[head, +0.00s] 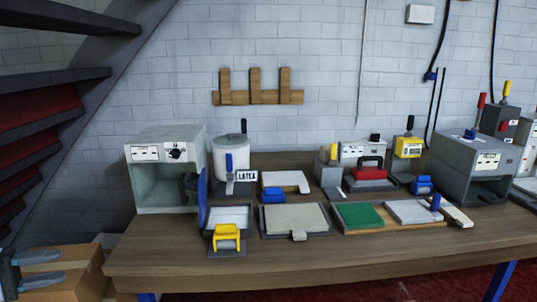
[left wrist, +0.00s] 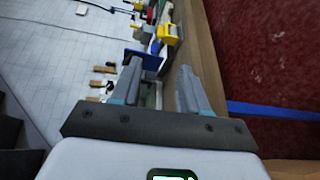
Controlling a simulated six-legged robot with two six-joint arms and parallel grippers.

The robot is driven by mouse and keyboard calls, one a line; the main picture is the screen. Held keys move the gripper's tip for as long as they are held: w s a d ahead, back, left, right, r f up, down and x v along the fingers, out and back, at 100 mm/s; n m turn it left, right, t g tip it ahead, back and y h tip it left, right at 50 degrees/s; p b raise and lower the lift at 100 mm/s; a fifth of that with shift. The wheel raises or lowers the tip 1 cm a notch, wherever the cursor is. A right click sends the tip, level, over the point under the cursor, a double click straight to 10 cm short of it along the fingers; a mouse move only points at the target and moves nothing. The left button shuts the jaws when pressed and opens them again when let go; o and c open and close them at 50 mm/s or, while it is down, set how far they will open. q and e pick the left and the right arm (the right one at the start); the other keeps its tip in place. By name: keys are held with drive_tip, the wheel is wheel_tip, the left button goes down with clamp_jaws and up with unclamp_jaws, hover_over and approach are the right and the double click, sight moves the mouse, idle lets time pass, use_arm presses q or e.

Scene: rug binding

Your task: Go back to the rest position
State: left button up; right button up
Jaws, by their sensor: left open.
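My left gripper (head: 60,265) shows at the lower left edge of the head view. Its two fingers are apart and point right, in front of a cardboard box and left of the workbench (head: 130,262). In the left wrist view my left gripper (left wrist: 158,72) has its fingers spread with nothing held between them. Behind the fingers the bench and its equipment show, tilted on their side. My right gripper is in neither view.
The cardboard box (head: 72,278) stands left of the bench. On the bench are a grey open-fronted box (head: 165,145), a white pot marked LATEX (head: 230,155), a blue hinged panel (head: 203,195), a green pad (head: 358,216) and other tools. A dark staircase (head: 60,80) rises at left.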

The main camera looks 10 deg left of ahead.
use_arm(q)
drive_tip(key=w+d+f+n+g+y+p, duration=0.1)
drive_tip(key=w+d+f+g, duration=0.1)
drive_tip(key=d+f, duration=0.5)
drive_tip(key=w+d+f+n+g+y+p, duration=0.15)
drive_tip(key=d+f, duration=0.25)
drive_tip(key=f, duration=0.6)
drive_tip(key=w+d+f+n+g+y, duration=0.1)
drive_tip(key=w+d+f+g, duration=0.15)
drive_tip(key=d+f, duration=0.45)
drive_tip(key=s+d+f+m+g+y+p, duration=0.2)
drive_tip(key=s+d+f+m+g+y, duration=0.2)
drive_tip(key=s+d+f, duration=0.75)
drive_tip(key=s+d+f+m+y+p, duration=0.1)
drive_tip(key=s+d+f+m, duration=0.1)
drive_tip(key=s+d+m, duration=0.4)
drive_tip(key=s+d, duration=0.3)
drive_tip(key=d, duration=0.1)
drive_tip(key=shift+s, duration=0.4)
drive_tip(key=shift+y, duration=0.25)
